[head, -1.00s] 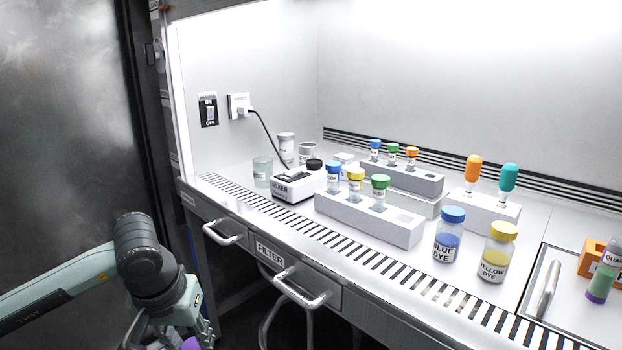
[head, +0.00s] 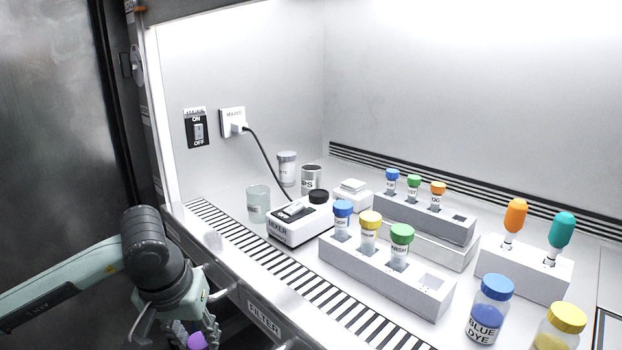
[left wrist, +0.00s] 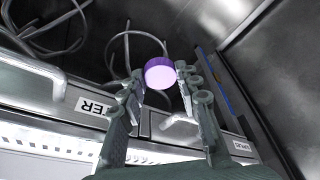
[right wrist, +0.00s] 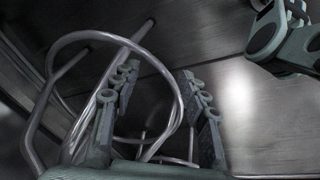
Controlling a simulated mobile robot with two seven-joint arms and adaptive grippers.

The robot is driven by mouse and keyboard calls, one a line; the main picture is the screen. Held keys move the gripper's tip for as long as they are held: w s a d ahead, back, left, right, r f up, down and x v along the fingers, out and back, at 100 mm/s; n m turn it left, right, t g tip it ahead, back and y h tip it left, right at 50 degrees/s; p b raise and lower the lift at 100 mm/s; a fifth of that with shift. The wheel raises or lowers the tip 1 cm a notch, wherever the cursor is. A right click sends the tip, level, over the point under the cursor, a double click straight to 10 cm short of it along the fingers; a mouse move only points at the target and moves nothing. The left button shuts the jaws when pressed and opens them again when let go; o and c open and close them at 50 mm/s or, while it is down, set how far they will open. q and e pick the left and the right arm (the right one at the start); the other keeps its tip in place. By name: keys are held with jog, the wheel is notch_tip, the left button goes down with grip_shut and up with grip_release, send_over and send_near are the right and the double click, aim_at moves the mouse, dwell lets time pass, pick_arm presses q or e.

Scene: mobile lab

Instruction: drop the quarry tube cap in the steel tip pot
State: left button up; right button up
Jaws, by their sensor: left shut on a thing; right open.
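The purple quarry tube cap (left wrist: 160,72) is between the fingertips of my left gripper (left wrist: 159,74), which is shut on it. In the head view the cap (head: 196,341) and left gripper (head: 192,334) are low at the bottom left, in front of and below the bench edge. The steel tip pot (head: 312,178) stands at the back left of the bench, behind the mixer and right of a white-lidded jar. Its label is partly hidden by the mixer's black knob. My right gripper (right wrist: 158,80) is open and empty in the right wrist view.
A glass beaker (head: 258,204), the mixer (head: 300,222) and its cord stand near the pot. Racks of capped tubes (head: 385,275) and dye bottles (head: 489,310) are to the right. Drawer handles (left wrist: 180,121) are near my left gripper. A stool-like metal frame (right wrist: 60,65) shows beyond my right gripper.

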jog(key=shift+s+r, duration=0.1)
dwell(0.4)
jog(key=shift+w+a+r, duration=0.15)
jog(key=shift+w+r, duration=0.3)
jog(key=shift+w, duration=0.05)
jog(key=shift+w+r+b, duration=0.2)
jog(key=shift+r+b, duration=0.05)
jog(key=shift+b, duration=0.05)
jog(key=shift+c, duration=0.9)
jog(key=shift+a, duration=0.1)
jog(key=shift+c, duration=0.3)
jog(key=shift+s, duration=0.15)
